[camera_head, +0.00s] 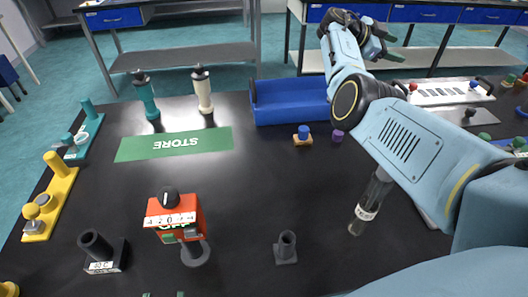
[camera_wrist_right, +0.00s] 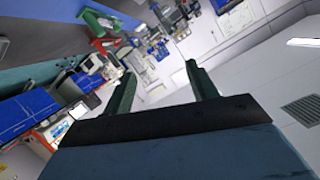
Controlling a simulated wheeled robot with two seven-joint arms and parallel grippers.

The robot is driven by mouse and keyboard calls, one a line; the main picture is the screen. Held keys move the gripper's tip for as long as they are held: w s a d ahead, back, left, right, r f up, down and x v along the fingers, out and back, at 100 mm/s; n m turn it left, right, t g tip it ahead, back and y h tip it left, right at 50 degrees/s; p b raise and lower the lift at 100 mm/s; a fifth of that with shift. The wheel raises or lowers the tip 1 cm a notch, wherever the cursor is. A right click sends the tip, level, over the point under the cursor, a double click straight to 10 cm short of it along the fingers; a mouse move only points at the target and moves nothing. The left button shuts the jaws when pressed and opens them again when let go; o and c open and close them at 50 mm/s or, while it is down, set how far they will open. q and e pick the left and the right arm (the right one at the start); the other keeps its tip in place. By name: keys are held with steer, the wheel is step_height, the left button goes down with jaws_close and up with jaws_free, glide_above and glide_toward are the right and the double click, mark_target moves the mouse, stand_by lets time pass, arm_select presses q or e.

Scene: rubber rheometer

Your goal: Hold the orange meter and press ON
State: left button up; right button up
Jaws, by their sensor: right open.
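The orange meter (camera_head: 188,211) stands upright on the black table in the head view, left of centre and near the front. It has a black knob on top, a pale number strip, large green lettering that seems to read OFF, and a dark round part at its lower right. Two green fingertips of my left gripper (camera_head: 164,294) just show at the bottom edge, in front of the meter, apart and empty. The rest of it is out of frame. My right gripper (camera_head: 388,42) is raised at the upper right, far from the meter. Its fingers are apart and empty in the right wrist view (camera_wrist_right: 160,78).
A black holder (camera_head: 100,250) stands left of the meter, and a small grey socket (camera_head: 286,248) right of it. A green STORE mat (camera_head: 175,144), two bottles (camera_head: 147,95) (camera_head: 203,90) and a blue bin (camera_head: 290,100) lie behind. My right arm covers the table's right side.

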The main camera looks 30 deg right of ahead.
steer(key=w+a+n+t, duration=0.45)
steer(key=a+n, duration=0.35)
steer(key=a, duration=0.2)
steer(key=w+a+n+t, duration=0.3)
steer(key=a+n+t, duration=0.3)
steer(key=a+n, duration=0.3)
steer(key=s+a+f+n+t+y, duration=0.1)
steer(key=a+n+t+y, duration=0.15)
steer(key=a+n, duration=0.3)
steer(key=a+f+n+t+y, duration=0.2)
steer(key=a+n+t, duration=0.1)
steer(key=a+n, duration=0.3)
steer(key=m+g+y, duration=0.2)
steer(key=m+y, duration=1.7)
steer(key=m, duration=1.1)
glide_toward(198, 246)
steer(key=shift+n, duration=0.25)
steer(key=x, duration=1.2)
steer(key=shift+f, duration=0.15)
